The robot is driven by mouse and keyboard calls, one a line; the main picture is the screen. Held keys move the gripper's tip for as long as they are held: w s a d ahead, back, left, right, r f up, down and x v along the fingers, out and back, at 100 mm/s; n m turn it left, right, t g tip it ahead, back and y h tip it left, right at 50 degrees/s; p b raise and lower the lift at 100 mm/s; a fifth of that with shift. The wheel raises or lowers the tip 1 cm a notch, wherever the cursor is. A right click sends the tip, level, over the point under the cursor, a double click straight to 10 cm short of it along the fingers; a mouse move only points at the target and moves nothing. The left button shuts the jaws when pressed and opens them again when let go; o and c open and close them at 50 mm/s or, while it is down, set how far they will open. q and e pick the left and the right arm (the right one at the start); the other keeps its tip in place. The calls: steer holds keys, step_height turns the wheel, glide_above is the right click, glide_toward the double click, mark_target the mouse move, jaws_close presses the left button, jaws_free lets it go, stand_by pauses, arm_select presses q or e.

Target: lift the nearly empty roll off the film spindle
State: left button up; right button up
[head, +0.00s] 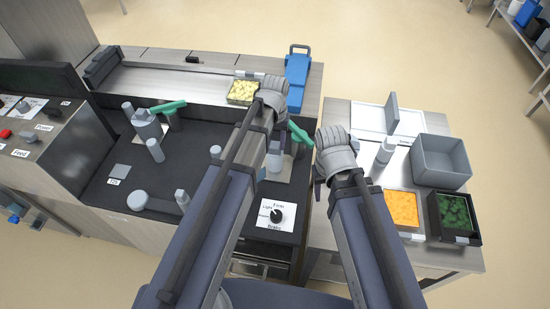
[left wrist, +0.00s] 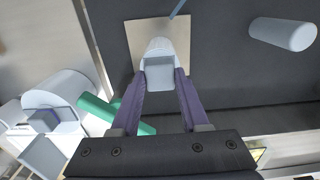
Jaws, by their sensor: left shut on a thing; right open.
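A light grey narrow roll (left wrist: 158,48) stands upright over a beige square plate (left wrist: 132,32) in the left wrist view. My left gripper (left wrist: 163,78) is shut on it, one finger on each side. In the head view my left gripper (head: 273,128) is over the film station, its fingers largely hidden by my own arm. The roll (head: 274,161) shows only in part there, beside a green lever (head: 300,134). The spindle inside the roll is hidden. My right gripper (head: 326,172) is open and empty, above the gap between the machine and the side table.
A white roll (head: 385,151) stands on the side table near a grey bin (head: 441,160), an orange tray (head: 402,224) and a dark tray of greens (head: 453,237). Left on the machine are a second green lever (head: 168,106) and grey posts (head: 155,150). A brake dial (head: 277,215) lies near the front.

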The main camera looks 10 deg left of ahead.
arm_select(q)
jaws_close()
steer(key=shift+r, duration=0.1)
stand_by(0.4)
